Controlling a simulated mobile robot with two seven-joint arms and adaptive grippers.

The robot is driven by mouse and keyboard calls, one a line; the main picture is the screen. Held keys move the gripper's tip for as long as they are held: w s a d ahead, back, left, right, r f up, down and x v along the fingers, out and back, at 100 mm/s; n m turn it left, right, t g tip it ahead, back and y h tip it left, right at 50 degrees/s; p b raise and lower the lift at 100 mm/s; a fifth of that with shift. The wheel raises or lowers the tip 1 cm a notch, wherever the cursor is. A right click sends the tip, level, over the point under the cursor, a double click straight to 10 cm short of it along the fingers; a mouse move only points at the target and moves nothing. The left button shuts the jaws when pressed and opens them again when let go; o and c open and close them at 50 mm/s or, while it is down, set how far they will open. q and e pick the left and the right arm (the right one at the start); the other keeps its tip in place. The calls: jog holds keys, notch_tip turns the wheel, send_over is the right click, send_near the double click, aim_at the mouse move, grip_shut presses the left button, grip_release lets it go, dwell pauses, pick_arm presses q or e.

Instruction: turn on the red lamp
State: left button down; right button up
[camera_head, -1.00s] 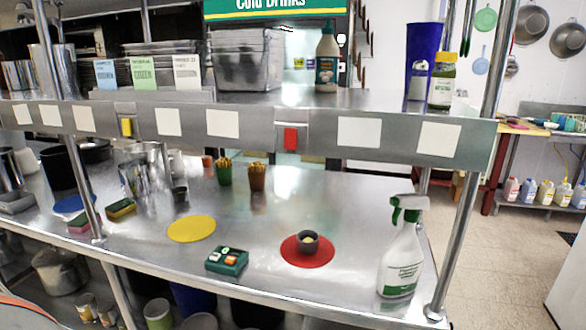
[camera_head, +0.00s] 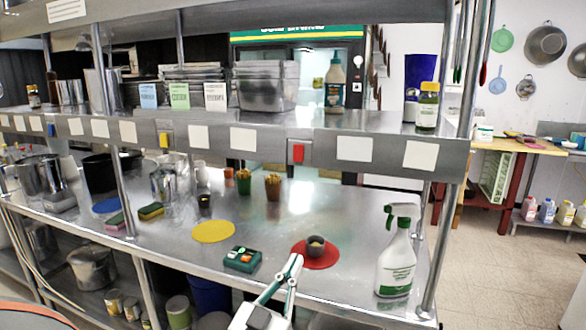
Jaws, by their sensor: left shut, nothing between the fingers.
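A red lamp (camera_head: 298,153) is a small red block on the front edge of the upper shelf. I cannot tell whether it is lit. A dark green box with small orange and white parts on top (camera_head: 243,259) sits on the steel counter between the yellow round mat and the red round mat. My left gripper (camera_head: 294,263) is shut and empty, reaching up from the bottom over the counter's front. In the picture its tip lies right of the green box and just below the red mat, well below the red lamp. My right gripper is not in view.
The red mat (camera_head: 328,258) carries a dark bowl (camera_head: 315,245). A spray bottle (camera_head: 397,262) stands to the right. A yellow mat (camera_head: 213,231) lies to the left. A yellow block (camera_head: 165,140) and a blue block (camera_head: 51,130) are on the same shelf edge.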

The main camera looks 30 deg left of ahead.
aim_at(297, 155)
pick_arm(q)
jog(key=s+a+r+n+t+y, duration=0.1)
jog(key=r, duration=0.5)
jog(key=s+a+r+n+t+y, duration=0.1)
jog(key=s+a+r+y, duration=0.1)
jog(key=r, duration=0.4)
jog(key=shift+r+t, duration=0.15)
jog(key=shift+t, duration=0.25)
jog(key=p+x, duration=0.1)
jog(key=x, duration=0.3)
jog(key=w+f+p+x, duration=0.1)
jog(key=x, duration=0.3)
jog(key=p+x, duration=0.1)
jog(key=x, duration=0.3)
jog(key=shift+w+a+f, duration=0.2)
jog(key=shift+a+f, duration=0.05)
jog(key=shift+f, duration=0.1)
jog(key=shift+w+a+f, duration=0.1)
jog(key=shift+w, duration=0.3)
